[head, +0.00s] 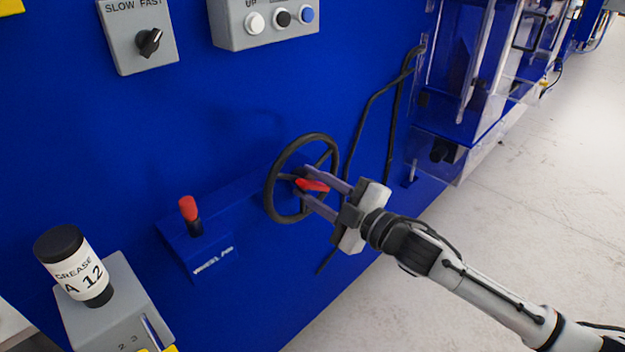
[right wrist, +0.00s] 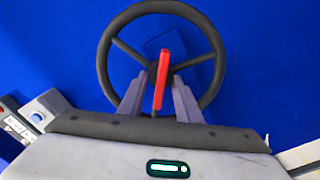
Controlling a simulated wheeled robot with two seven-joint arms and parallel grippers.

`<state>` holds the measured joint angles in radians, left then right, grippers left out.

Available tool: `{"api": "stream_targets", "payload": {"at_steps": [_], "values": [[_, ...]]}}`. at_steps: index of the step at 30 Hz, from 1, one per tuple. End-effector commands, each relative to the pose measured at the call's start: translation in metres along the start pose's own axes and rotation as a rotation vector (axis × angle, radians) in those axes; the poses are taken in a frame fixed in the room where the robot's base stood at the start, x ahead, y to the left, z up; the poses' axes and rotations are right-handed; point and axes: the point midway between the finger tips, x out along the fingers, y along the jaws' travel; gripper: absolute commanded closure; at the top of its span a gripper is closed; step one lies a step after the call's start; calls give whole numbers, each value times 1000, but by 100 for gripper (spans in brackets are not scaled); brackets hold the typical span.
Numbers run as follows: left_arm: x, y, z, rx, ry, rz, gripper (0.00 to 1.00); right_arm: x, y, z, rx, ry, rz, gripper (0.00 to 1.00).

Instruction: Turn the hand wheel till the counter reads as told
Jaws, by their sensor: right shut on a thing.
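The black hand wheel (head: 274,172) stands on the blue machine side, with spokes and a red bar (head: 316,185) at its middle. My right gripper (head: 306,184) reaches in from the right and is shut on the red bar, its two fingers on either side. In the right wrist view the wheel (right wrist: 103,62) is seen face on, and the red bar (right wrist: 163,70) stands nearly upright, slightly tilted. I see no counter reading in either view. My left gripper is not in view.
A red-topped pin (head: 189,211) stands on a blue ledge labelled WHEEL PIN, left of the wheel. A grease jar (head: 78,266) stands on a grey box (head: 123,310) at lower left. A SLOW/FAST switch (head: 149,41) and push-button panel (head: 232,31) are above. Black cables (head: 372,100) run right of the wheel.

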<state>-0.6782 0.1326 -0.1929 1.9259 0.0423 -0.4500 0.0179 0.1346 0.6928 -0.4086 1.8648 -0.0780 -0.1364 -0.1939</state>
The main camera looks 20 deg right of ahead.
Motion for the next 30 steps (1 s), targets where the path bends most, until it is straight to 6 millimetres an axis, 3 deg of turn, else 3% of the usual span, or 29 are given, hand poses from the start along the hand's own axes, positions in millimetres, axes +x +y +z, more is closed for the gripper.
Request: {"api": "stream_targets", "payload": {"at_steps": [30], "values": [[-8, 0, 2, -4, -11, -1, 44, 0, -8, 4, -968, 0, -3, 100]]}}
